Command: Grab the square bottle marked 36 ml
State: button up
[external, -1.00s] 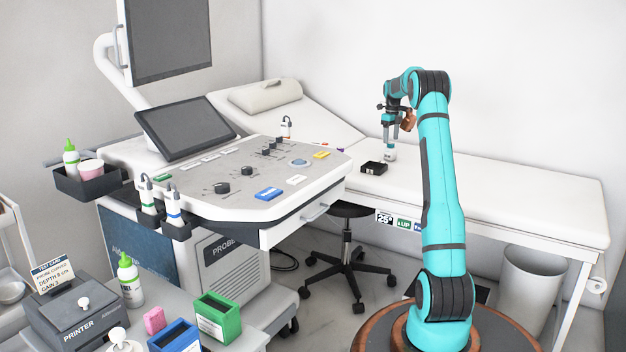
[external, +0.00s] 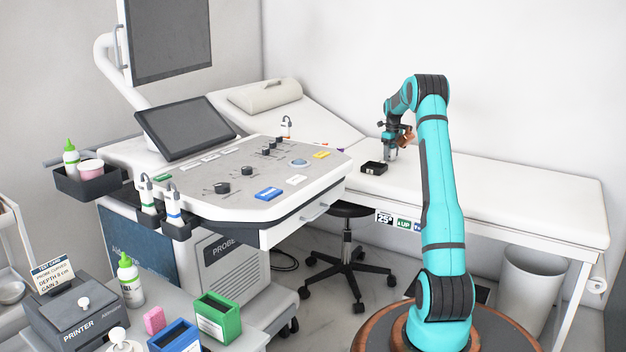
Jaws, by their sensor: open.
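My gripper (external: 390,155) points down over the examination couch, low near its surface, with its jaws open. A small pale bottle stands at this spot, now almost wholly hidden by the fingers. The fingers seem to be around or just in front of it; I cannot tell which. No 36 ml mark can be read, and its square shape cannot be made out.
A small black open box (external: 374,168) lies on the couch (external: 500,190) just left of my gripper. The ultrasound console (external: 235,185) stands further left, with a stool (external: 347,211) below. The couch's right part is clear.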

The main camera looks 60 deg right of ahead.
jog(key=shift+c, duration=0.4)
jog(key=c, duration=1)
